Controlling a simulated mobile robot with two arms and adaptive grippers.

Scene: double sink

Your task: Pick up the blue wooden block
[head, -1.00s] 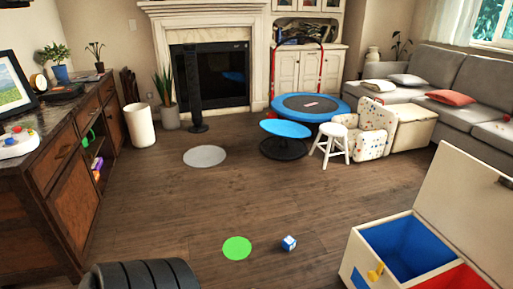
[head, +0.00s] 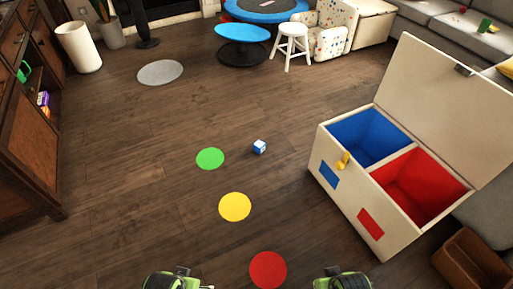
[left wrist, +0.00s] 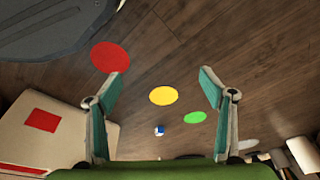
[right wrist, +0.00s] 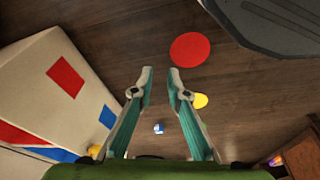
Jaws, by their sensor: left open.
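The small blue and white block (head: 259,147) lies on the wood floor, just right of the green disc, in the head view. It also shows small and far off in the left wrist view (left wrist: 159,131) and the right wrist view (right wrist: 158,128). My left gripper (left wrist: 161,73) is wide open and empty, its fingers far apart. My right gripper (right wrist: 160,72) is empty, with a narrow gap between its fingertips. Both grippers are well short of the block; only their green bodies show at the bottom edge of the head view.
Green (head: 210,159), yellow (head: 235,207) and red (head: 268,270) discs lie flat on the floor. An open white toy chest (head: 345,202) with blue and red compartments stands at right. A wooden cabinet (head: 40,150) stands at left. The floor around the block is clear.

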